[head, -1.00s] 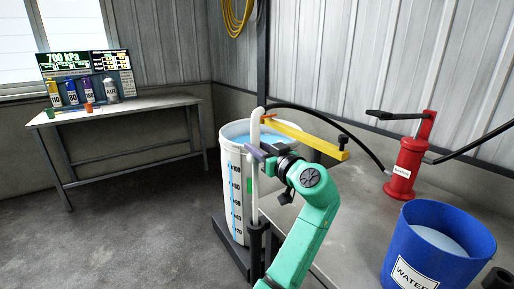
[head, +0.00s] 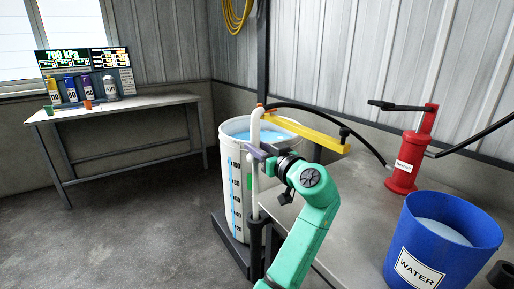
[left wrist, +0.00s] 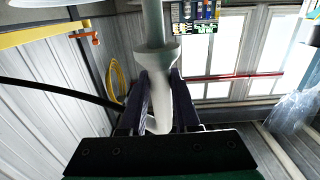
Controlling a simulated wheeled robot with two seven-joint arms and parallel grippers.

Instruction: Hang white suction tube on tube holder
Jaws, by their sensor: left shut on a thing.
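The white suction tube (head: 255,130) is a thin upright tube with a curved top, at the front side of the white graduated bucket (head: 232,185). My left gripper (head: 257,151) is shut around its upper part, and the left wrist view shows the white tube (left wrist: 160,95) between the two dark fingers. The tube's lower end meets a black upright sleeve (head: 256,238); I cannot tell whether it is seated inside. I cannot tell for sure which part is the tube holder. My right gripper is not in view.
A yellow bar (head: 305,132) with a small orange piece at its left end extends over the bucket. A black hose (head: 350,129) runs to a red hand pump (head: 407,160). A blue water bucket (head: 430,250) stands at right. The table (head: 120,102) with bottles is far left.

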